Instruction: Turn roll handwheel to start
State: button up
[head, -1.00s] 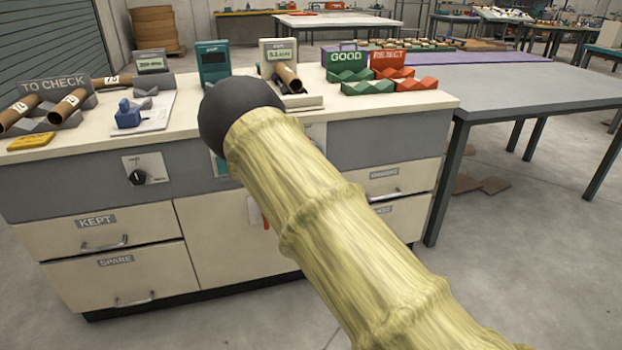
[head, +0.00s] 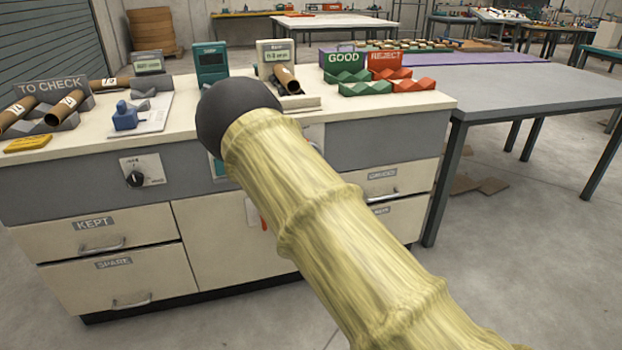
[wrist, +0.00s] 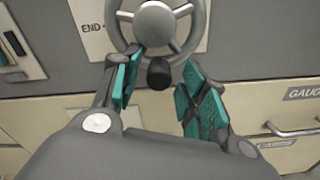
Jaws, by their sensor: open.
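The roll handwheel (wrist: 118,38) shows at the top of the wrist view, a grey spoked ring with a pale round hub on the cabinet's front. A label reading END (wrist: 91,28) is to its left. The wheel's dark knob (wrist: 159,74) is at the bottom of the rim. My gripper (wrist: 160,76) is open, its teal-padded fingers on either side of the knob, with gaps visible. I cannot tell how deep the knob lies between them. In the head view my arm hides the handwheel and the gripper.
The cabinet top (head: 183,117) holds cardboard tubes (head: 66,108), a blue tool (head: 126,118) and green and red racks (head: 405,86). A selector knob (head: 136,179) is on its front. Drawer handles (wrist: 298,133) stick out at right in the wrist view. A grey table (head: 520,90) stands at right.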

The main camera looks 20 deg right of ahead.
jog(key=s, duration=1.2)
jog(key=shift+d, duration=0.2)
jog(key=shift+f, duration=0.1)
jog(key=s+d+f+m+g+h, duration=0.15)
jog(key=s+f+m+g, duration=0.25)
jog(key=s+f+m, duration=0.55)
jog(key=s+d+f+m+g+h, duration=0.1)
jog(key=s+d+f+m+g, duration=0.35)
jog(key=f, duration=0.75)
jog(key=s+a+f+m+g, duration=0.25)
jog(key=s+f+m, duration=0.4)
jog(key=s, duration=0.65)
jog(key=s+a+f+m+g, duration=0.2)
jog(key=s+f+m+g, duration=0.4)
jog(key=s, duration=0.8)
jog(key=s+a+r+m+g+y+p, duration=0.1)
jog(key=s+a+r+m+y, duration=0.15)
jog(key=s+m, duration=0.55)
notch_tip(320, 180, up, 21)
jog(key=s+n+p, duration=0.2)
jog(key=p, duration=2)
jog(key=shift+s+h, duration=0.15)
jog(key=shift+h, duration=0.15)
jog(key=shift+a+r, duration=0.1)
